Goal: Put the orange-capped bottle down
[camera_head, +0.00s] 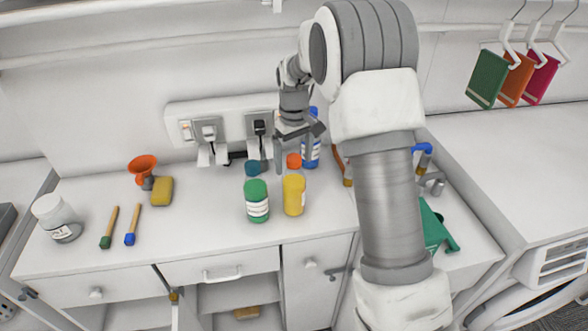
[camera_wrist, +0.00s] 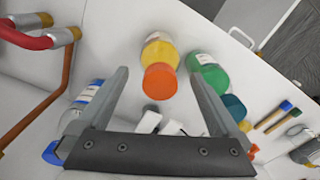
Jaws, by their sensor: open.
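The orange-capped bottle (camera_head: 293,160) stands at the back of the counter, behind a yellow bottle (camera_head: 294,197) that hides most of its body. In the wrist view its round orange cap (camera_wrist: 160,82) shows from above, between my fingers in the picture. My gripper (camera_head: 271,168) is open, pointing down with nothing held, close to the cap in the head view. In the wrist view my gripper (camera_wrist: 158,78) has its fingers spread to either side of the cap, with gaps on both sides. The bottle's body is hidden in both views.
A green bottle (camera_head: 257,201), a teal-capped item (camera_head: 252,167) and a blue bottle (camera_head: 312,142) stand close by. Wall sockets with plugs (camera_head: 209,130) are behind. A sponge (camera_head: 161,191), brushes (camera_head: 131,225) and a white jar (camera_head: 57,218) lie left. The front counter between is clear.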

